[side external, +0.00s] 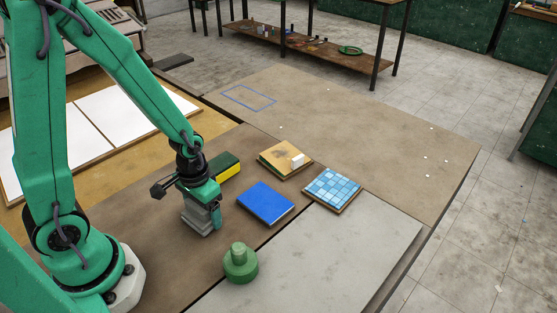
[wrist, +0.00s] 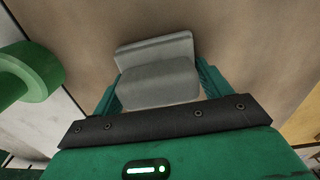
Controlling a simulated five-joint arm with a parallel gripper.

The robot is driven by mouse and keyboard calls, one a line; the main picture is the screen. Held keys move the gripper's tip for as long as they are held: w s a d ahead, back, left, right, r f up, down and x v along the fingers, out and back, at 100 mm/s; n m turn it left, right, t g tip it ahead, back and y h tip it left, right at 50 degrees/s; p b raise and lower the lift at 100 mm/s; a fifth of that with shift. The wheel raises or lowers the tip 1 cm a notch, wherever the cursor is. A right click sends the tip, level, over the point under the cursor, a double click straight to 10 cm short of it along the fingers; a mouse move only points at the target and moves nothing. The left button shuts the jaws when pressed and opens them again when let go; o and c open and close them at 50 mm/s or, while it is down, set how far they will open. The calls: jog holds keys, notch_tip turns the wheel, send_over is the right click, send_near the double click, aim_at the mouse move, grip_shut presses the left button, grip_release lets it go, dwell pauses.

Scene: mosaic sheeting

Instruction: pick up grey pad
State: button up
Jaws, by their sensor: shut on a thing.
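The grey pad (side external: 197,216) is a blocky grey piece below my gripper (side external: 203,192) in the side view, left of the blue board. In the wrist view the grey pad (wrist: 160,80) sits between the two green fingers of my gripper (wrist: 160,88), which are shut on it. Its upper part shows a stepped shape. The side view does not make clear whether its underside touches the brown table (side external: 150,215).
A blue board (side external: 265,203) lies to the right, with a tiled blue mosaic (side external: 332,188) and a yellow-topped board (side external: 280,160) beyond. A green round-knobbed piece (side external: 240,264) is in front. The grey slab (side external: 310,265) is mostly clear.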

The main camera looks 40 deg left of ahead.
jog(key=shift+r, duration=1.35)
jog(key=s+d+r, duration=0.6)
jog(key=d+r, duration=0.2)
jog(key=d, duration=0.2)
jog(key=o, duration=0.4)
jog(key=shift+c, duration=0.8)
jog(key=w+a+r, duration=0.2)
jog(key=w, duration=1.6)
jog(key=w+a+f, duration=0.2)
jog(key=w+a, duration=0.8)
jog(key=w, duration=0.5)
jog(key=shift+f, duration=0.4)
